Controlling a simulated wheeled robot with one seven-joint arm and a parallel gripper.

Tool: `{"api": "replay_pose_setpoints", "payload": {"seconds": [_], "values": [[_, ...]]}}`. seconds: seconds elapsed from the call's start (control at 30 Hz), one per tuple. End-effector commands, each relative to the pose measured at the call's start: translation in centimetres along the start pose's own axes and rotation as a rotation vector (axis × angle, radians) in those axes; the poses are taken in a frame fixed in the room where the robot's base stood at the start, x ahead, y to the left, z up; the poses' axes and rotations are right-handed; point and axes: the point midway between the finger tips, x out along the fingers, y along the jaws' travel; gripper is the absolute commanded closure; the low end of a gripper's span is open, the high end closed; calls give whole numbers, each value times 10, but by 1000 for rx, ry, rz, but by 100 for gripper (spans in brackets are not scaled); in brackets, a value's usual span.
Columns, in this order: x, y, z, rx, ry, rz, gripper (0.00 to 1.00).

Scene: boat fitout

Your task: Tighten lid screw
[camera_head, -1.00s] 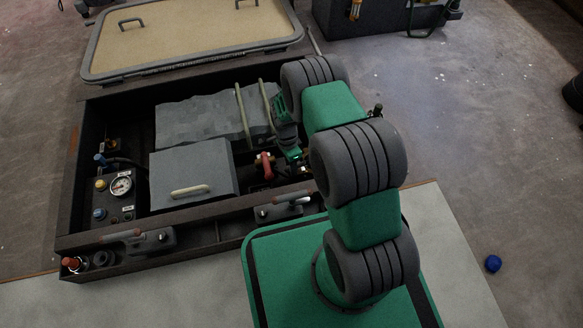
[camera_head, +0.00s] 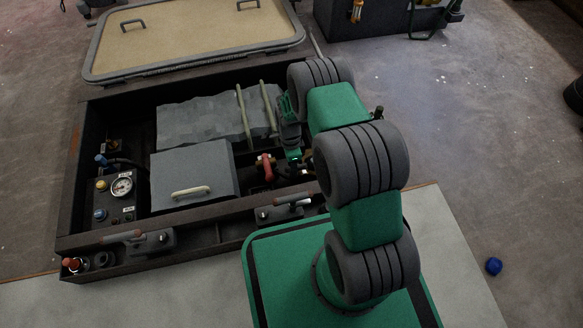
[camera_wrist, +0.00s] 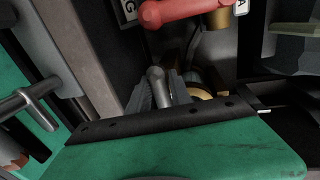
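My gripper (camera_head: 294,158) points down into the right part of the dark open compartment, beside a red-handled valve (camera_head: 265,167). In the wrist view, a grey rod with a rounded end (camera_wrist: 157,82) shows between the ridged fingers of my gripper (camera_wrist: 160,95); it may be the lid screw, but I cannot be sure. Whether the fingers touch it is not clear. A brass part (camera_wrist: 201,93) lies just right of the fingers, partly hidden. The red handle (camera_wrist: 180,10) shows above them. My arm hides much of this corner in the head view.
A grey box lid with a beige handle (camera_head: 191,191) and a gauge panel (camera_head: 122,187) fill the compartment's left. A tan hatch panel (camera_head: 195,35) lies behind. Grey clamps with brown handles (camera_head: 292,200) line the front edge. A blue ball (camera_head: 494,266) lies on the right.

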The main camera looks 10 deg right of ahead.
Motion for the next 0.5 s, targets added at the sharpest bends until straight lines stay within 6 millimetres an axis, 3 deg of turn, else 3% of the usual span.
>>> {"api": "replay_pose_setpoints", "payload": {"seconds": [0.2,0.5], "values": [[0,0,2,-6,-1,0,57],[-4,0,3,-8,-3,0,57]]}}
